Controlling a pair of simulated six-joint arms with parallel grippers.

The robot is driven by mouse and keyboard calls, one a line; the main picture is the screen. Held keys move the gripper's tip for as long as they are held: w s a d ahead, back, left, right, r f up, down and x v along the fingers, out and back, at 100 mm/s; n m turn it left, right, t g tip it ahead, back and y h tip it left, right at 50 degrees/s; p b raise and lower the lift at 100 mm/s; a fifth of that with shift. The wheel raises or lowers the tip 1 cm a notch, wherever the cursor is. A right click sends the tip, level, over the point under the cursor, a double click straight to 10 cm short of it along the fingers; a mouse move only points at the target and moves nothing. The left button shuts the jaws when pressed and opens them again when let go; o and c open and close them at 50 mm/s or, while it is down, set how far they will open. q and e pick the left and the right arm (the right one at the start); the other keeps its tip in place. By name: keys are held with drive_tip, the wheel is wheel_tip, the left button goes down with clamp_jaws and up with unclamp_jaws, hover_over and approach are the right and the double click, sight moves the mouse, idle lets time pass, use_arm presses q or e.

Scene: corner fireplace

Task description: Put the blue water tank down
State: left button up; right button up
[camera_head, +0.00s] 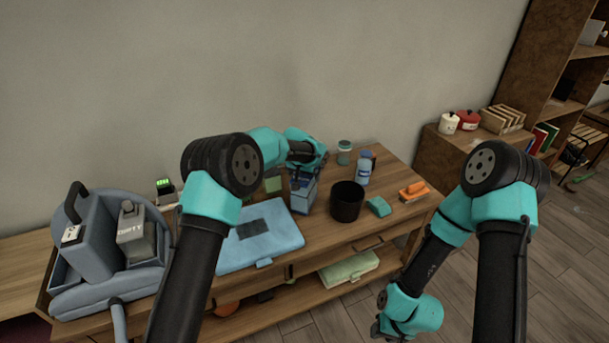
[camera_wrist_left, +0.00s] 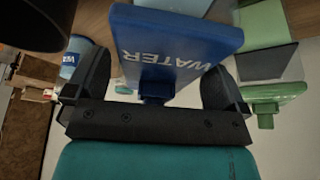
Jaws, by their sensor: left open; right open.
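The blue water tank (camera_head: 304,194) is on the wooden table, behind the light blue case and left of the black cup. It looks upright and resting on the tabletop. In the left wrist view the tank (camera_wrist_left: 178,45) shows its white WATER lettering, upside down. My left gripper (camera_head: 304,172) is at the top of the tank. Its fingers (camera_wrist_left: 155,85) are spread on either side of the tank's narrow neck, with visible space beside it. My right gripper (camera_head: 398,330) is open and empty, low in front of the table; its tips are partly cut off by the frame.
A black cup (camera_head: 347,203), a blue-labelled bottle (camera_head: 363,170) and a teal block (camera_head: 378,207) stand to the tank's right. The light blue case (camera_head: 262,243) lies in front. A grey-blue machine (camera_head: 95,240) fills the table's left end. An orange item (camera_head: 412,191) lies near the right edge.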

use_arm(q)
drive_tip(key=v, duration=1.1)
drive_tip(key=shift+r, duration=0.15)
drive_tip(key=shift+s, duration=0.1)
idle(1.1)
